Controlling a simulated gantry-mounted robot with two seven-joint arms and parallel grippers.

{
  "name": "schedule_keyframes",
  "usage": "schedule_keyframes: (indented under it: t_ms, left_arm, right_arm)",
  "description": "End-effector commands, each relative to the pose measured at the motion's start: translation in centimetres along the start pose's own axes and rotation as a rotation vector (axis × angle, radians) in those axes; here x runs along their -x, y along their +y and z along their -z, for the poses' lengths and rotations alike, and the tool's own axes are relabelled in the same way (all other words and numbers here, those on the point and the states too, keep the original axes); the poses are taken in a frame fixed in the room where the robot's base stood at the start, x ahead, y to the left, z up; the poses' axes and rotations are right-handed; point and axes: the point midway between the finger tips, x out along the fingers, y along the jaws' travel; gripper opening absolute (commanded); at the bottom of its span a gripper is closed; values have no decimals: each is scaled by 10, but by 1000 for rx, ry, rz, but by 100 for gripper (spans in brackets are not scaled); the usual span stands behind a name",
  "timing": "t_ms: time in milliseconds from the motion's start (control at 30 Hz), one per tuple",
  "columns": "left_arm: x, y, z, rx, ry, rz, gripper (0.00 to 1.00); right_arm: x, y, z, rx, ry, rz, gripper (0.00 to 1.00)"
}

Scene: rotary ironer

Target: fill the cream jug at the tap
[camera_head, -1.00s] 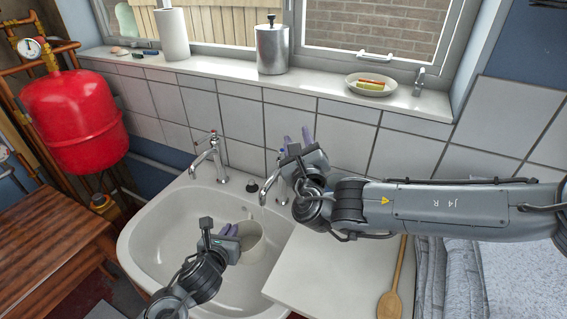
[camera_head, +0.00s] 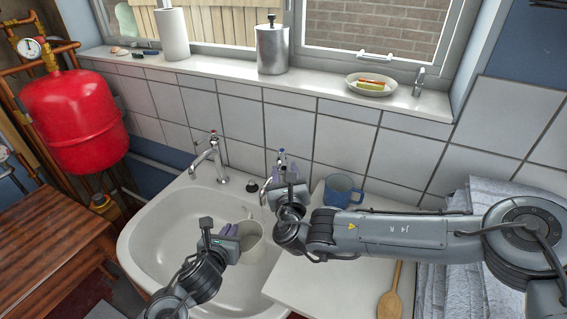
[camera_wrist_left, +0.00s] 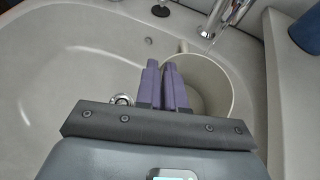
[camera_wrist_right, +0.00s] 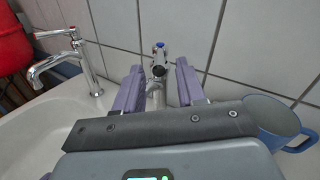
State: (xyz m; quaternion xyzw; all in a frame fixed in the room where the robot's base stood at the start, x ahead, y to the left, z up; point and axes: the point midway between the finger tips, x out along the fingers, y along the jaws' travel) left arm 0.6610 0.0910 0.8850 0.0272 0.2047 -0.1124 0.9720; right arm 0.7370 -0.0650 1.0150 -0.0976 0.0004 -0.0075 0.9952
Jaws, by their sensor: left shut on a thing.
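The cream jug (camera_head: 252,246) is in the white sink, below the spout of the blue-topped tap (camera_head: 266,188). My left gripper (camera_head: 231,231) is shut on the jug's side; in the left wrist view its purple fingers (camera_wrist_left: 163,66) meet at the jug (camera_wrist_left: 230,97). A faint pale streak shows below the spout there; I cannot tell whether it is water. The jug's fill level is unclear. My right gripper (camera_head: 287,165) is at the tap's top. In the right wrist view its fingers (camera_wrist_right: 158,70) are open, one either side of the tap (camera_wrist_right: 157,92), with a visible gap.
A red-topped tap (camera_head: 208,158) stands to the left. A blue mug (camera_head: 342,190) sits on the white drainer (camera_head: 325,270), with a wooden spoon (camera_head: 391,290). Folded towels (camera_head: 445,275) lie at the right. Tiles rise close behind the taps.

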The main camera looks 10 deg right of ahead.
Motion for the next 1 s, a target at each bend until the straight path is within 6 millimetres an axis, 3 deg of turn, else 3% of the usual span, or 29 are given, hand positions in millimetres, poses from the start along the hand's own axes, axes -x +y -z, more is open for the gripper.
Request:
schedule_keyframes:
  t_ms: [300,767,1000]
  left_arm:
    - [0,0,-1,1,-2,0,0]
    - [0,0,-1,1,-2,0,0]
    - [0,0,-1,1,-2,0,0]
  right_arm:
    - [-36,0,0,0,0,0,39]
    - [-44,0,0,0,0,-1,39]
    - [-43,0,0,0,0,-1,6]
